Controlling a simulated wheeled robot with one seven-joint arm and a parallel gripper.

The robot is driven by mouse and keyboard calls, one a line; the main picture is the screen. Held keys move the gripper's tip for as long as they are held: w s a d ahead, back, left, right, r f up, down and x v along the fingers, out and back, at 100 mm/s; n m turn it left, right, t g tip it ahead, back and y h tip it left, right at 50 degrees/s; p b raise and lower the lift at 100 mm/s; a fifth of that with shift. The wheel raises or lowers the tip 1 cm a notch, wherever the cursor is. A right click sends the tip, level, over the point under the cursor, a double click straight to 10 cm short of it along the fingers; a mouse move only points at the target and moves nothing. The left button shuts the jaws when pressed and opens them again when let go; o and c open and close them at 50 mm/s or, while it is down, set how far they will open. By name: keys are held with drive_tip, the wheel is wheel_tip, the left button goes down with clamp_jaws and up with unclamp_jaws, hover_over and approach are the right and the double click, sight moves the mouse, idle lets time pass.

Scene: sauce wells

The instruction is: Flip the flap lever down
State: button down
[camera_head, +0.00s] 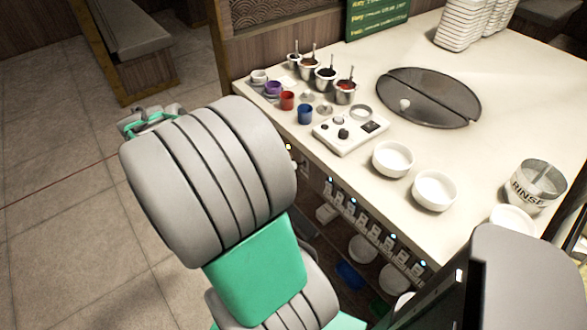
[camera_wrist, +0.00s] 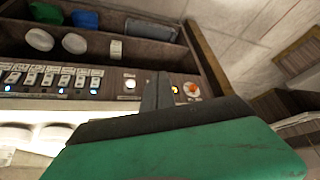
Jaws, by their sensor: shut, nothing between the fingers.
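A row of small white switch levers (camera_head: 365,228) with blue lights runs along the counter's front panel; the same row (camera_wrist: 52,78) shows at the left in the wrist view. I cannot tell which control is the flap lever. My gripper (camera_wrist: 158,78) is shut and empty, its dark fingertips in front of the panel. In that view it lies between a round white control (camera_wrist: 130,84) on the left and a yellow light (camera_wrist: 175,89) with an orange-red round control (camera_wrist: 191,89) on the right. Contact with the panel is unclear. In the head view my arm hides the fingers.
The countertop (camera_head: 470,140) holds a white control box (camera_head: 350,136), white bowls (camera_head: 434,190), sauce cups (camera_head: 346,92) and a round dark two-part lid (camera_head: 428,98). A shelf below the panel holds dishes (camera_head: 362,248). The floor (camera_head: 60,190) at left is open.

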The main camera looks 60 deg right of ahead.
drive_tip(key=s+d+f+m+g+h+b, duration=0.1)
drive_tip(key=s+d+f+m+g+h, duration=0.1)
drive_tip(key=s+d+m, duration=0.5)
drive_tip(key=s+d+f+g, duration=0.1)
drive_tip(key=s+d+f, duration=0.1)
drive_tip(key=d, duration=0.3)
drive_tip(key=shift+s+d+f+m+g, duration=0.25)
drive_tip(key=shift+s+f+m+g, duration=0.05)
drive_tip(key=shift+f+g, duration=0.1)
drive_tip(key=x, duration=1)
drive_tip(key=shift+b, duration=0.3)
